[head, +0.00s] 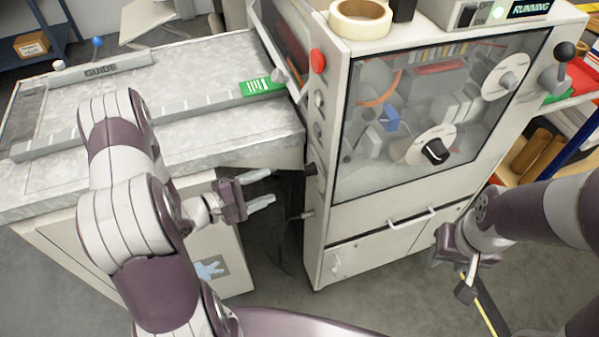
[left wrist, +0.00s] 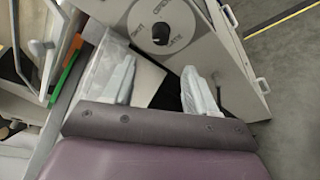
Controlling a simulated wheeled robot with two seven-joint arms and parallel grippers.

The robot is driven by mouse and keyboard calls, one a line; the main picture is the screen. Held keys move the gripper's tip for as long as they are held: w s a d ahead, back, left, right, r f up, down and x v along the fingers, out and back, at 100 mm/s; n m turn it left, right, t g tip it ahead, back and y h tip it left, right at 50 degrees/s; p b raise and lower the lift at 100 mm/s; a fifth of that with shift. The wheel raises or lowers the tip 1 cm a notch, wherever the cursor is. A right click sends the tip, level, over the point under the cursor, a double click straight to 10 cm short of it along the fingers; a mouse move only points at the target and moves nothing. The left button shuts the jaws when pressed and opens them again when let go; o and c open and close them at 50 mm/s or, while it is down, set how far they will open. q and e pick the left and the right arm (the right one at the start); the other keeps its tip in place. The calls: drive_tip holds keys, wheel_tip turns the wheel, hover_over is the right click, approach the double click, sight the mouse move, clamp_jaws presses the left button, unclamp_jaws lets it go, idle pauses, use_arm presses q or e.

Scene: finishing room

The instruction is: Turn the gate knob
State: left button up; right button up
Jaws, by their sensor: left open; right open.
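A pale round dial with lettering and a black gate knob (left wrist: 160,35) shows at the top of the left wrist view, ahead of my fingers. Its lettering is too small to read surely. In the head view, a dark knob (head: 311,169) on the machine's narrow left face may be the same one. My left gripper (head: 262,190) is open and empty, left of that face and apart from it. Its two pale fingers also show in the left wrist view (left wrist: 157,75). My right gripper (head: 448,275) is open and empty, low in front of the machine's right side.
The machine (head: 375,235) has a glass front with dials behind it, a red button (head: 317,62) and drawer handles. A tape roll (head: 360,18) sits on top. A grey table (head: 200,75) stands at left. Floor is free in front.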

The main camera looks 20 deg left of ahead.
sight(304, 171)
use_arm(q)
drive_tip(key=x, duration=1.1)
drive_tip(key=shift+s+d+p, duration=0.1)
drive_tip(key=shift+s+p, duration=0.05)
drive_tip(key=shift+p, duration=0.15)
drive_tip(key=c, duration=1)
